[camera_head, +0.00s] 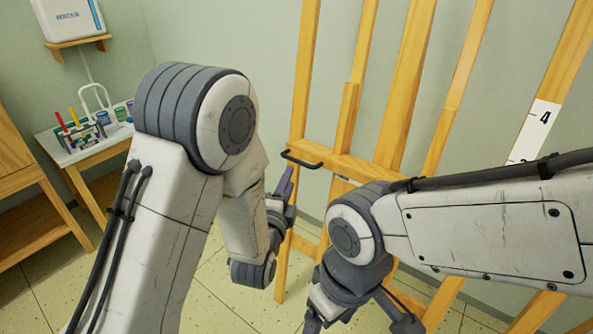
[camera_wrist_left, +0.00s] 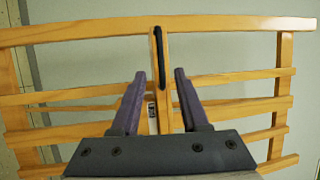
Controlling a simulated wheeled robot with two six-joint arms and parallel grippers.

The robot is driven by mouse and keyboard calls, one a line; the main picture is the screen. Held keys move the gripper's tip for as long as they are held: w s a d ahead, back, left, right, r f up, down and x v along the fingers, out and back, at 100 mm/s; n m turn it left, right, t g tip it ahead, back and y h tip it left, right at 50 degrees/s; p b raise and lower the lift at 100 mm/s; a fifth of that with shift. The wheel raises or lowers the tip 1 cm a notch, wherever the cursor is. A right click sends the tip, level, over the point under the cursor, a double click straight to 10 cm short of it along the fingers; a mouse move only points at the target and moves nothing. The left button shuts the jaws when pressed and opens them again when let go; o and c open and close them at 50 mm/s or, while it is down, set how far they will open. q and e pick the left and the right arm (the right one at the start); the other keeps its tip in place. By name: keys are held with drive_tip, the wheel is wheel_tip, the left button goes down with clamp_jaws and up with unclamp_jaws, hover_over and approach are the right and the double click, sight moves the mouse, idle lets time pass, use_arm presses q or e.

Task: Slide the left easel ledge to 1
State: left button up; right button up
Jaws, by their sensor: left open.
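The left easel (camera_head: 301,80) is a tall wooden frame ahead of me. Its wooden ledge (camera_head: 350,165) crosses the uprights and carries a black bar handle (camera_head: 303,160) at its left end. In the left wrist view the ledge (camera_wrist_left: 166,105) runs up the middle, with the black handle (camera_wrist_left: 161,58) near its top. My left gripper (camera_head: 285,185) is just below the handle in the head view; its purple fingers (camera_wrist_left: 159,80) are open, either side of the ledge and handle in the wrist view, apparently not gripping. My right gripper's fingers are not clear.
Another wooden post at right bears a white scale (camera_head: 540,125) showing 4 and part of 3. A small table (camera_head: 80,150) with tubes and jars stands at left, beside a wooden cabinet (camera_head: 15,150). My right forearm crosses in front of the easel.

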sight(297, 161)
use_arm(q)
drive_tip(key=b+x, duration=0.3)
drive_tip(key=x, duration=0.6)
use_arm(e)
wheel_tip(297, 161, down, 4)
drive_tip(key=shift+f, duration=0.1)
use_arm(q)
clamp_jaws()
idle(1.1)
